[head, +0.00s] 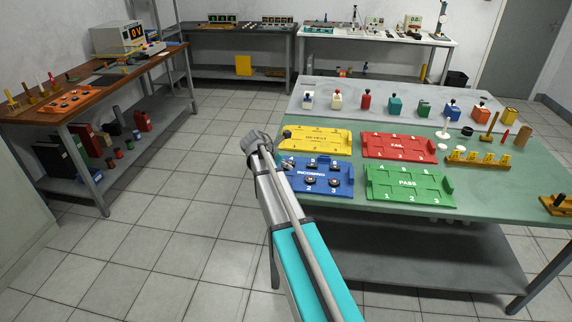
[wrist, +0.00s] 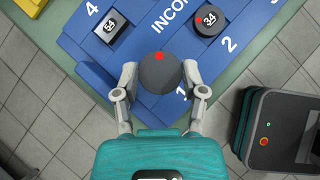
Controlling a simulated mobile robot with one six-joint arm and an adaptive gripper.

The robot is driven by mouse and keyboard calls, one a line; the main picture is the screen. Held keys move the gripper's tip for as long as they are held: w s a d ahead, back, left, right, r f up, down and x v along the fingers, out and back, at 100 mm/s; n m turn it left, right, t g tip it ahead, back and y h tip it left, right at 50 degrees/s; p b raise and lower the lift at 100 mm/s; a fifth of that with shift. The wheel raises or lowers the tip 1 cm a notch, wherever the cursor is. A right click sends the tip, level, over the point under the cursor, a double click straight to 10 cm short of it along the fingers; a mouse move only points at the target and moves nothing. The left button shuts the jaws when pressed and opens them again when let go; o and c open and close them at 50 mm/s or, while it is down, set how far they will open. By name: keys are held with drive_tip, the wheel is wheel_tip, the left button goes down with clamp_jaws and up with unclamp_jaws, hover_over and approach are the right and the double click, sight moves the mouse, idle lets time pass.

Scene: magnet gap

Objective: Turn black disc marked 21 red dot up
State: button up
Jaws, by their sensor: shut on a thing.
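In the wrist view, my gripper (wrist: 160,76) is shut on a dark disc (wrist: 162,78), one finger on each side. A red dot shows on the disc near its far edge; I see no number on it. The disc is over the near corner of the blue INCOMING tray (wrist: 145,101), beside the numeral 1. Whether it touches the tray is unclear. A black disc marked 34 (wrist: 208,20), with a red dot, sits at slot 2.
A dark piece with a white label (wrist: 110,27) sits by slot 4. A yellow tray (head: 315,141), a red FAIL tray (head: 400,147) and a green PASS tray (head: 410,186) stand close by. The bench's front edge is near the blue tray.

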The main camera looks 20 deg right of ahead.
sight(290, 178)
drive_tip(key=shift+f+b, duration=2.5)
drive_tip(key=shift+f, duration=0.15)
drive_tip(key=shift+f, duration=0.2)
drive_tip(key=o, duration=1.2)
drive_tip(key=shift+o, duration=0.2)
drive_tip(key=c, duration=0.5)
drive_tip(key=shift+r, duration=0.1)
